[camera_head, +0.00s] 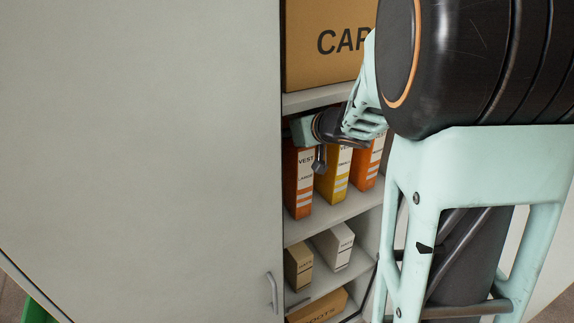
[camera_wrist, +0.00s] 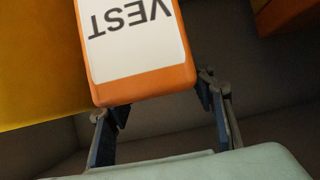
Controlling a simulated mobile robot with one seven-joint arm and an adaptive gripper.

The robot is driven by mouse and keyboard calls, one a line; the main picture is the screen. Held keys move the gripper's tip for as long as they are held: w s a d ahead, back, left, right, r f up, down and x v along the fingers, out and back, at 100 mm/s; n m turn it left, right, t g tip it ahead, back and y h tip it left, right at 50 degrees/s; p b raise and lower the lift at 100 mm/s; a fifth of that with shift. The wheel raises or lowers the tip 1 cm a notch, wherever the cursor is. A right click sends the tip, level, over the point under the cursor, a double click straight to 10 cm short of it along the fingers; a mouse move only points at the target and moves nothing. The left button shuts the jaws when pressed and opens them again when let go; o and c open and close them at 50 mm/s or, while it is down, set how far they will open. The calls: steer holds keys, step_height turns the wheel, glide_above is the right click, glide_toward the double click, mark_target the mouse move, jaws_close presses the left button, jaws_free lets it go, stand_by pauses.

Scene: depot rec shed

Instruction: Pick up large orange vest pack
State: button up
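The large orange vest pack (camera_head: 299,182) stands upright at the left end of a cabinet shelf, its label reading VEST and LARGE. My gripper (camera_head: 319,160) is in front of the shelf at the pack's upper part. In the wrist view an orange pack (camera_wrist: 145,88) with an upside-down VEST label lies between the spread fingers of my gripper (camera_wrist: 163,108). The right finger is close beside it; the left fingertip meets its lower edge in the picture. I see no clear grip. A yellow vest pack (camera_head: 333,178) stands to the right, also in the wrist view (camera_wrist: 38,65).
Another orange pack (camera_head: 367,168) stands right of the yellow one. A cardboard box (camera_head: 320,70) sits on the shelf above. Smaller boxes (camera_head: 333,247) are below. A large pale cabinet door (camera_head: 140,130) fills the left. The packs stand close together.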

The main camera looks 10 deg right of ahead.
jaws_close()
